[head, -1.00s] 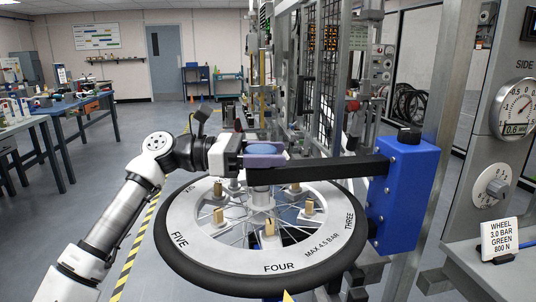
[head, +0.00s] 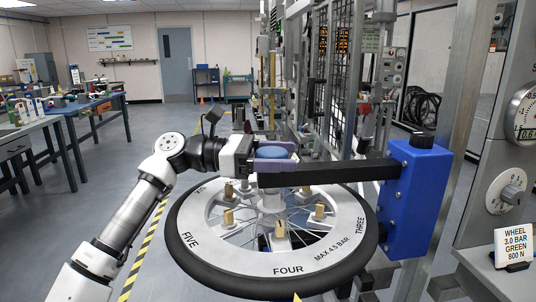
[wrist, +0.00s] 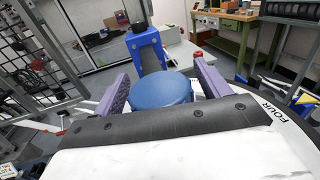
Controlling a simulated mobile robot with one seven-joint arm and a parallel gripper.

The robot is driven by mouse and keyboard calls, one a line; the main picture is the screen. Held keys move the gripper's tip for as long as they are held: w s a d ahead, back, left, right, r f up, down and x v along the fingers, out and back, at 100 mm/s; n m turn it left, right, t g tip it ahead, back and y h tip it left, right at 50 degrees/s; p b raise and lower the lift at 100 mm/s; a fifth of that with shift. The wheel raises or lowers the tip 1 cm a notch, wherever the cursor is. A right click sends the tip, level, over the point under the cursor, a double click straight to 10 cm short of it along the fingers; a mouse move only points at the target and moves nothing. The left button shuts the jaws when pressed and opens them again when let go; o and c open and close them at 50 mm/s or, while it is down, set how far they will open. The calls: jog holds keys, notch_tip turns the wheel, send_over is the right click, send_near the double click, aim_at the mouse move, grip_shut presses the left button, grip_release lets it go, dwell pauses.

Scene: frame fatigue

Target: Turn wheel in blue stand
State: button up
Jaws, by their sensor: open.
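The wheel (head: 323,259) lies flat with a black tyre and a pale disc marked FIVE, FOUR and THREE. The blue stand (head: 410,200) is at its right, with a black arm (head: 330,173) reaching over the wheel towards its hub. A round blue cap (head: 273,152) tops the hub. My gripper (head: 275,163) is open at the cap, with a purple finger on its near side. In the wrist view the blue cap (wrist: 160,92) sits between the two purple fingers (wrist: 161,70); whether they touch it I cannot tell. The wheel is mostly hidden there.
A sign card (head: 514,246) reads WHEEL, 3.0 BAR, GREEN, 800 N, beside a gauge (head: 524,112) and dial (head: 506,192) at the right. Several brass-coloured blocks stand on the wheel. Metal frames rise behind it. Workbenches (head: 75,110) stand at the left, with open floor between.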

jog(key=a+b, duration=0.1)
jog(key=a, duration=1.2)
jog(key=shift+a, duration=0.35)
